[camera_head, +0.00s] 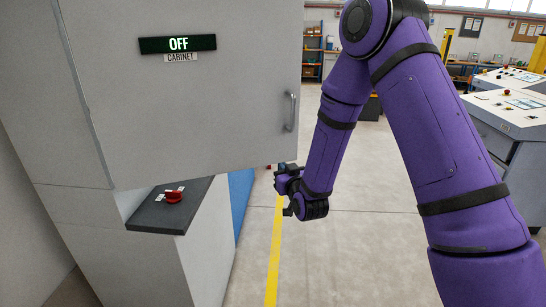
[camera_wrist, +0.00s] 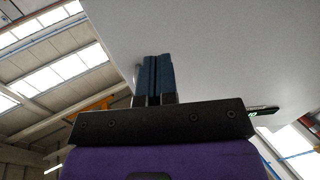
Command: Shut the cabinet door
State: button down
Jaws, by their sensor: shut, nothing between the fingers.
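The cabinet door (camera_head: 220,95) is a large grey panel at the left of the head view, with a metal handle (camera_head: 291,112) near its right edge and a lit "OFF" sign (camera_head: 178,44) above a "CABINET" label. It looks swung out from the cabinet. In the wrist view, the grey panel (camera_wrist: 235,50) fills the upper right, with the sign (camera_wrist: 262,111) seen nearly edge-on. My gripper (camera_wrist: 153,80) is shut and empty, its fingers overlapping the panel's edge. In the head view, my gripper (camera_head: 285,180) is just below the door's lower right corner. I cannot tell whether it touches the door.
A dark ledge (camera_head: 150,215) with a red knob (camera_head: 174,196) sits below the door. Grey control consoles (camera_head: 510,105) stand at the right. Open concrete floor with a yellow line (camera_head: 274,255) lies beneath my arm. Shelves stand far back.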

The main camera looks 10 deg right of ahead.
aim_at(271, 153)
jog(key=w, duration=0.6)
jog(key=w+a, duration=0.1)
jog(key=w, duration=0.2)
jog(key=shift+w, duration=0.15)
